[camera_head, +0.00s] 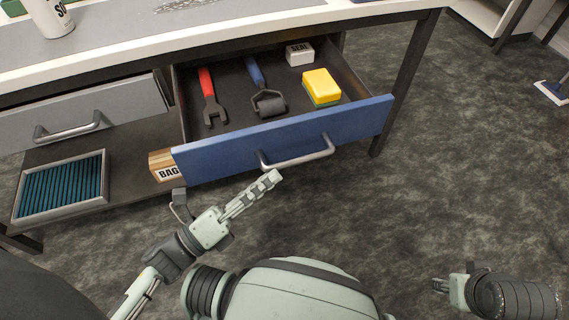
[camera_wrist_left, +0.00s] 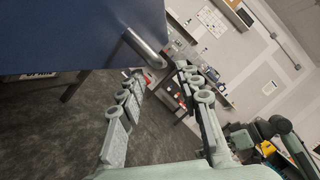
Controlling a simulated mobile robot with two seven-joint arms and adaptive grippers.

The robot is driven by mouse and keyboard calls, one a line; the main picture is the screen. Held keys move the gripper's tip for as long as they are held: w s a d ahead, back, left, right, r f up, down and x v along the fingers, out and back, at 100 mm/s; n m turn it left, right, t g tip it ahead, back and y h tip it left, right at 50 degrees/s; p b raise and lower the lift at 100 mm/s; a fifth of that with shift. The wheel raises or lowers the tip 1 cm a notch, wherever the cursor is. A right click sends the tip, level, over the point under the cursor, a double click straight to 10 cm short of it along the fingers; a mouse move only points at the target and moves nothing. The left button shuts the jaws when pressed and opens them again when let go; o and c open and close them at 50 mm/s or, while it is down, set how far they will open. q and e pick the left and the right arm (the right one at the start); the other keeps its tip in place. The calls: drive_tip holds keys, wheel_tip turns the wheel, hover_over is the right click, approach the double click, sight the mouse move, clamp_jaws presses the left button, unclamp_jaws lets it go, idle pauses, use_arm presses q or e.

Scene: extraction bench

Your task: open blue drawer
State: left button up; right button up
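The blue drawer (camera_head: 235,150) is pulled well out of the bench, and its inside shows. Its silver bar handle (camera_head: 298,160) is on the front panel. My left gripper (camera_head: 272,178) is just in front of the panel, near the left end of the handle, and looks apart from it. In the left wrist view, its two fingers (camera_wrist_left: 160,72) are spread with nothing between them, and the handle (camera_wrist_left: 145,48) lies just beyond the tips. My right gripper (camera_head: 438,285) is low at the right, away from the drawer; its finger opening is too small to judge.
The drawer holds a red wrench (camera_head: 208,97), a blue-handled roller (camera_head: 264,90), a yellow-green sponge (camera_head: 321,86) and a white box (camera_head: 299,54). A grey drawer (camera_head: 95,118) is left. A blue-slatted tray (camera_head: 62,187) and a "BAG" box (camera_head: 163,166) sit below.

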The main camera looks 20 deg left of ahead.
use_arm(q)
drive_tip(key=v, duration=0.5)
drive_tip(key=shift+s+a, duration=0.15)
drive_tip(key=shift+s, duration=0.05)
